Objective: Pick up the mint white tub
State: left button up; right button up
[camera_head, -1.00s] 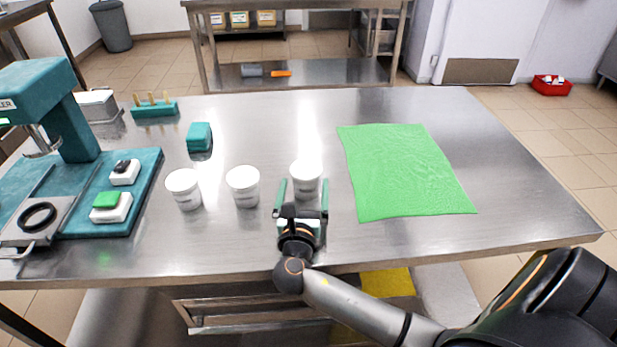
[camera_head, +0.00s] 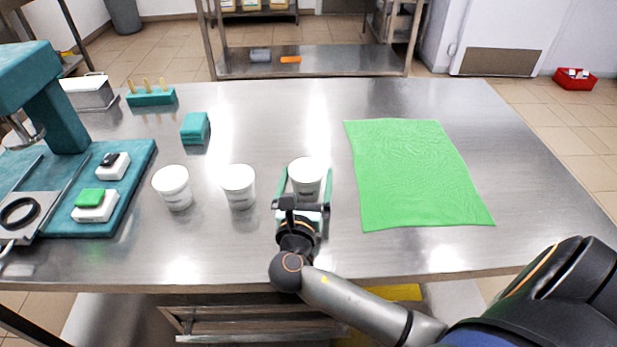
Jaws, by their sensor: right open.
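Three white tubs stand upright in a row on the steel table: a left tub (camera_head: 173,188), a middle tub (camera_head: 239,187) and a right tub (camera_head: 306,178). Their labels are too small to read, so I cannot tell which one is mint. My right gripper (camera_head: 304,190) is open, with one finger on each side of the right tub. The lower front of that tub is partly hidden by the gripper. I cannot tell whether the fingers touch it. My left gripper is not in view.
A green cloth (camera_head: 415,172) lies flat right of the gripper. A teal machine (camera_head: 60,125) with switch boxes stands at the left. A teal block (camera_head: 195,128) and a teal peg holder (camera_head: 151,97) sit farther back.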

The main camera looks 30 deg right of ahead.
jog(key=shift+c, duration=0.2)
jog(key=c, duration=1.2)
jog(key=shift+c, duration=0.6)
jog(key=shift+r, duration=0.1)
